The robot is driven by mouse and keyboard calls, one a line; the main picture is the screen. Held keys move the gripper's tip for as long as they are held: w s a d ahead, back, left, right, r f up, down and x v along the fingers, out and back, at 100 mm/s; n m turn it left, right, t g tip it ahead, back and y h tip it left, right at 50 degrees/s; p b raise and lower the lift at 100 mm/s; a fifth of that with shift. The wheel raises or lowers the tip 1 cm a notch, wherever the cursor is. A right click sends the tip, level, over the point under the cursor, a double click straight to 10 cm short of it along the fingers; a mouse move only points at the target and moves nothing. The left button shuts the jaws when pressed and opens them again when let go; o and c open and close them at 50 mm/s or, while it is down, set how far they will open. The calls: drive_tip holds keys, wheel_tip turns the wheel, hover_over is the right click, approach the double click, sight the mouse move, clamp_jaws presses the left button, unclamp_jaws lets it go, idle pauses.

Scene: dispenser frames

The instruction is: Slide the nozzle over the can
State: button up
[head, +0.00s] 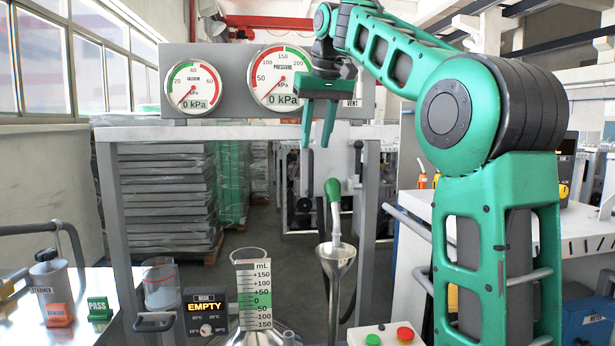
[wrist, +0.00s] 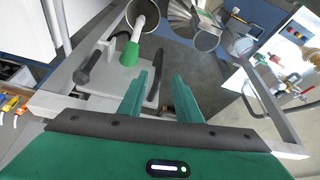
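The nozzle (head: 334,192) has a green collar and a pale spout. It hangs from a grey block on the frame, its spout pointing down into a metal funnel (head: 337,258). In the wrist view, the nozzle (wrist: 130,53) is left of my fingers. The can, which I take to be the vessel with the mL-scale neck (head: 238,282), stands left of the funnel. Its round mouth seems to show in the wrist view (wrist: 206,39). My gripper (head: 316,146) is above and slightly left of the nozzle, fingers down. In the wrist view, my gripper (wrist: 161,76) is open and empty.
A grey frame (head: 230,132) carries two gauges reading 0 kPa. A black box (head: 205,313) reads EMPTY. Green and red buttons (head: 405,333) are at the front. A black lever (wrist: 95,66) is near the nozzle.

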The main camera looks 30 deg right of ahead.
sight(312, 165)
drive_tip(key=shift+x, duration=5.3)
clamp_jaws()
